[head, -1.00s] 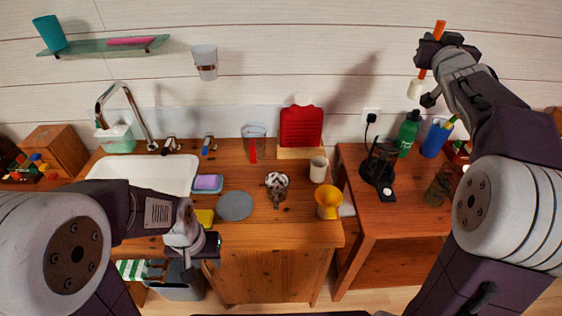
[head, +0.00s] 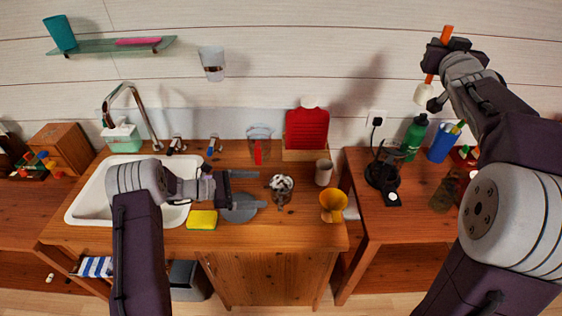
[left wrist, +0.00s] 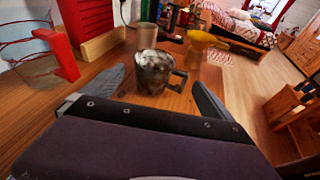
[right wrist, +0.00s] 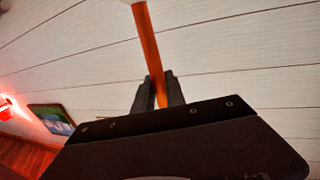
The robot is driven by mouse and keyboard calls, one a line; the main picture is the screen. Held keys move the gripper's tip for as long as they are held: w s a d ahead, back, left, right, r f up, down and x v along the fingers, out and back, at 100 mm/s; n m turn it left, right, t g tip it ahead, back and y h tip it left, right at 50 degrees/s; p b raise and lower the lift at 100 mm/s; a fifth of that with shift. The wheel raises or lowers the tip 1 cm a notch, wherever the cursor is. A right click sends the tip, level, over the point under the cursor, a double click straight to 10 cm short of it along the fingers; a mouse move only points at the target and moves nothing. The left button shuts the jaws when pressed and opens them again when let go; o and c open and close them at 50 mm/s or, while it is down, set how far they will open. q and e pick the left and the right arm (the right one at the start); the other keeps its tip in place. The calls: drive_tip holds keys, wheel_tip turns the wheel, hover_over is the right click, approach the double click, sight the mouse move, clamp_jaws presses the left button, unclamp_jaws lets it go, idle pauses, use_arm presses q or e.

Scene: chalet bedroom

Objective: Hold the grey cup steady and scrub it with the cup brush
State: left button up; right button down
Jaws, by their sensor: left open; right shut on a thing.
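The grey cup (head: 281,190), mottled dark with whitish foam-like stuff at its top, stands upright on the wooden counter. In the left wrist view the cup (left wrist: 153,72) is straight ahead, beyond the fingertips, with its handle to the right. My left gripper (head: 260,190) is open and empty, level over the counter, just left of the cup and pointing at it. My right gripper (head: 439,46) is raised high at the right, shut on the orange handle of the cup brush (head: 424,94); its white head hangs downward. The orange handle (right wrist: 146,36) shows between the fingers in the right wrist view.

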sight(273, 197)
use_arm(q)
drive_tip(key=f, duration=0.2)
drive_tip(key=s+a+f+n, duration=0.1)
drive_tip(key=shift+a, duration=0.1)
use_arm(e)
drive_tip(key=shift+s+d, duration=0.1)
drive_tip(key=shift+d, duration=0.05)
use_arm(q)
drive_tip(key=shift+a, duration=0.1)
drive_tip(key=b+x, duration=0.3)
drive_tip(key=x, duration=0.5)
drive_tip(key=shift+w+d+f, duration=0.15)
drive_tip(key=shift+d+f, duration=0.05)
drive_tip(key=shift+d, duration=0.1)
use_arm(e)
wheel_tip(273, 197, down, 3)
use_arm(q)
drive_tip(key=shift+w+d, duration=0.25)
drive_tip(key=shift+d, duration=0.35)
use_arm(e)
drive_tip(key=shift+f, duration=0.15)
use_arm(q)
drive_tip(key=c, duration=0.5)
drive_tip(key=shift+o, duration=0.2)
